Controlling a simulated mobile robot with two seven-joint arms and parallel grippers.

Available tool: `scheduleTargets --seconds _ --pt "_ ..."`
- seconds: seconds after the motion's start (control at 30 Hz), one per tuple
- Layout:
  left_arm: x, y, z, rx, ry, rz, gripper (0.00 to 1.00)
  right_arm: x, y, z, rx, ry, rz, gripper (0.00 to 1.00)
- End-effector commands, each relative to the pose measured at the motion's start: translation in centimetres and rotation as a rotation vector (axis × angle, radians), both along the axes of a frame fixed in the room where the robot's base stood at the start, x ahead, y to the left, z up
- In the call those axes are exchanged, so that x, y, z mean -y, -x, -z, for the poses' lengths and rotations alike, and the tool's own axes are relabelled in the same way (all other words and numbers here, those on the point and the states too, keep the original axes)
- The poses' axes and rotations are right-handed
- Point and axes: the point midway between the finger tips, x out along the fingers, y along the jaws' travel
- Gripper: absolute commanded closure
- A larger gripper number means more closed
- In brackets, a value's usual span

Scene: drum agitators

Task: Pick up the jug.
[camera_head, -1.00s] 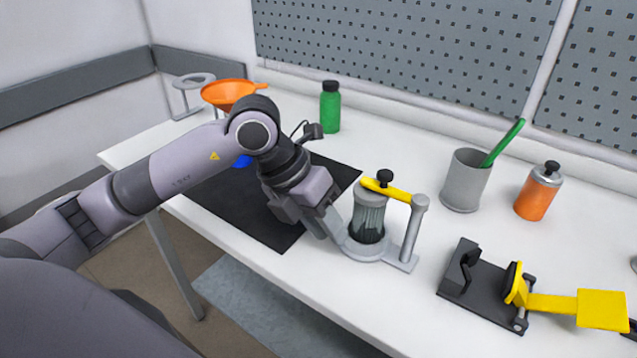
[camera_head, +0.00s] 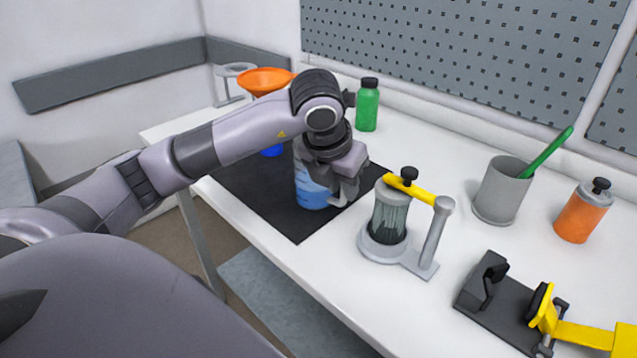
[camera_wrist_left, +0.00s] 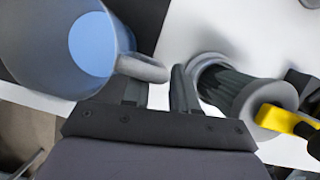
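The jug (camera_head: 311,190) is clear with blue liquid in it and stands on the black mat (camera_head: 258,203). It is partly hidden behind my left wrist in the head view. My left gripper (camera_head: 347,190) is at the right side of the jug, by its handle. In the left wrist view the jug (camera_wrist_left: 62,35) fills the upper left, and its handle (camera_wrist_left: 143,68) reaches toward the open fingers of my left gripper (camera_wrist_left: 160,88). The handle overlaps the left finger there; I cannot tell whether they touch. My right gripper is not in view.
A clamped jar (camera_head: 390,215) with a yellow arm stands just right of the gripper. An orange funnel (camera_head: 262,80), green bottle (camera_head: 367,105), grey cup (camera_head: 500,192), orange bottle (camera_head: 580,215) and black-and-yellow fixture (camera_head: 505,300) stand around. The white table between them is clear.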

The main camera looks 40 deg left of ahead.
Motion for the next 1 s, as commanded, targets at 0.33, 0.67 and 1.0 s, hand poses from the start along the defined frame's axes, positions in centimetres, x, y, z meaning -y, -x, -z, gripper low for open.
scheduleTargets --seconds 0.33,0.67,1.0 --pt "-0.05 -0.48 1.20 0.001 0.000 0.000 0.79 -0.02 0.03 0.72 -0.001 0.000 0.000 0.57" --pt "-0.06 -0.50 1.09 0.003 0.000 0.000 1.00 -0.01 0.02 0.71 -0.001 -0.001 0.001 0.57" --pt "-0.07 -0.55 0.41 0.005 0.001 -0.001 1.00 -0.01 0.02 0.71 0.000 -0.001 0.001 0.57"
